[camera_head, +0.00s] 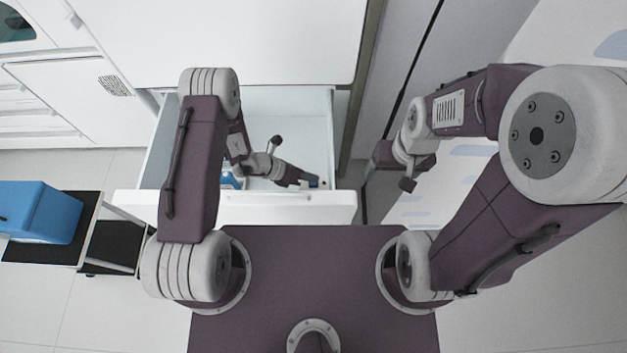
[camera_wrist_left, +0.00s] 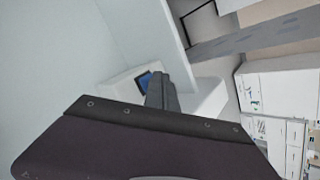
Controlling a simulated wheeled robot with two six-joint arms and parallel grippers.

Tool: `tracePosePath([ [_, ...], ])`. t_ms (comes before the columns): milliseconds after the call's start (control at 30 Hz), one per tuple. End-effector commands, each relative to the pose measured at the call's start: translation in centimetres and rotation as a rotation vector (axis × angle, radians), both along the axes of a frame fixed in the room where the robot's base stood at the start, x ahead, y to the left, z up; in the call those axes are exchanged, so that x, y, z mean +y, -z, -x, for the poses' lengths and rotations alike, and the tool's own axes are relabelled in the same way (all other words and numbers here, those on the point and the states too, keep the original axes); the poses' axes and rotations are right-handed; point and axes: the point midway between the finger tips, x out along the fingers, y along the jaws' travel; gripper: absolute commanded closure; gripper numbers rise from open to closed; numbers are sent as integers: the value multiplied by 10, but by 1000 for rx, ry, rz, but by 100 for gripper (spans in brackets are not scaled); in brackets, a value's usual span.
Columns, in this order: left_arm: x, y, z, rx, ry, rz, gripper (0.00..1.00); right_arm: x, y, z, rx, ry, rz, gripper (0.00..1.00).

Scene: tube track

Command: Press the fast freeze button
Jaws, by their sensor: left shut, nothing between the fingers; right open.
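A fast freeze button cannot be made out for certain in either view. An open white drawer (camera_head: 230,208) stands in front of me, and my left arm reaches down into it. My left gripper (camera_head: 308,182) is shut and empty, close to the inner side of the drawer's front wall. In the left wrist view its closed fingers (camera_wrist_left: 160,90) are beside a small dark blue panel (camera_wrist_left: 143,82) on a white housing (camera_wrist_left: 122,87), partly covering them. Whether they touch cannot be told. My right gripper (camera_head: 390,173) is open and empty, outside the drawer on the right.
A blue box (camera_head: 38,212) sits on a dark-topped cart (camera_head: 88,225) at the left. A bluish item (camera_head: 230,180) lies in the drawer, partly hidden by my left arm. A white surface with pale blue patches (camera_head: 465,178) lies at the right. White cabinets (camera_head: 75,90) stand at the far left.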

Motion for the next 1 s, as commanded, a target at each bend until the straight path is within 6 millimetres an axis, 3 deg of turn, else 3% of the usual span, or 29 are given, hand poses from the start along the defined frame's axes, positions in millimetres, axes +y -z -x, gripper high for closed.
tracePosePath([
  [1000,0,9,0,1,1,-1,100,0,8,0,0,0,0,22],
])
